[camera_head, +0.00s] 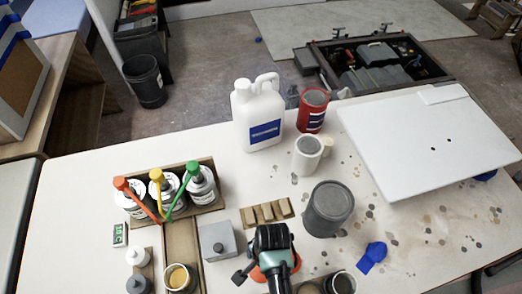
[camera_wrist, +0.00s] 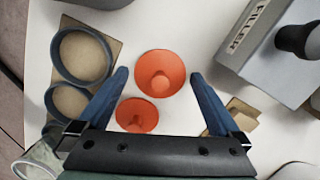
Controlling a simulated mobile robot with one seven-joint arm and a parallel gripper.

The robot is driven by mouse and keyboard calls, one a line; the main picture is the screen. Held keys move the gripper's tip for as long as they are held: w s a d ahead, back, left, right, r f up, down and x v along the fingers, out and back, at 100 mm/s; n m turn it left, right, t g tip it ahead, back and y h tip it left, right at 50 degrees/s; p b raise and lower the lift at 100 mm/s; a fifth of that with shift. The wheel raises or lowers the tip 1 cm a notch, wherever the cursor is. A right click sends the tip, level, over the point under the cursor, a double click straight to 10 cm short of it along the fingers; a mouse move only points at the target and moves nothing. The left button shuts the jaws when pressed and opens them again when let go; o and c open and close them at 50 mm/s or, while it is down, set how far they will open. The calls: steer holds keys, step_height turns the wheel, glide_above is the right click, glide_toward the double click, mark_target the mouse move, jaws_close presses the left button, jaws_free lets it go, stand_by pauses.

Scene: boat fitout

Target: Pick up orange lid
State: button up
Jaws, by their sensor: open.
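Two round orange lids with a raised centre lie on the white table in the wrist view, a larger one (camera_wrist: 176,62) and a smaller one (camera_wrist: 137,121) nearer my gripper's body. My gripper (camera_wrist: 158,74) is open and empty, with one blue finger on each side of the larger lid. The smaller lid lies between the left finger and the palm. I cannot tell how high the fingers are above the table. In the head view my arm end covers most of this spot, and only orange edges (camera_head: 259,275) show around it.
A grey box marked FILLER (camera_wrist: 262,38) stands right of the lids, and round containers (camera_wrist: 82,55) stand left. Wooden blocks (camera_head: 267,213), a grey cylinder (camera_head: 328,208) and a blue cloth (camera_head: 371,257) are nearby. Colour-topped bottles stand in a tray (camera_head: 206,211).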

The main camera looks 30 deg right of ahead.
steer(key=shift+f, duration=0.2)
steer(key=c, duration=1.1)
steer(key=shift+r, duration=0.15)
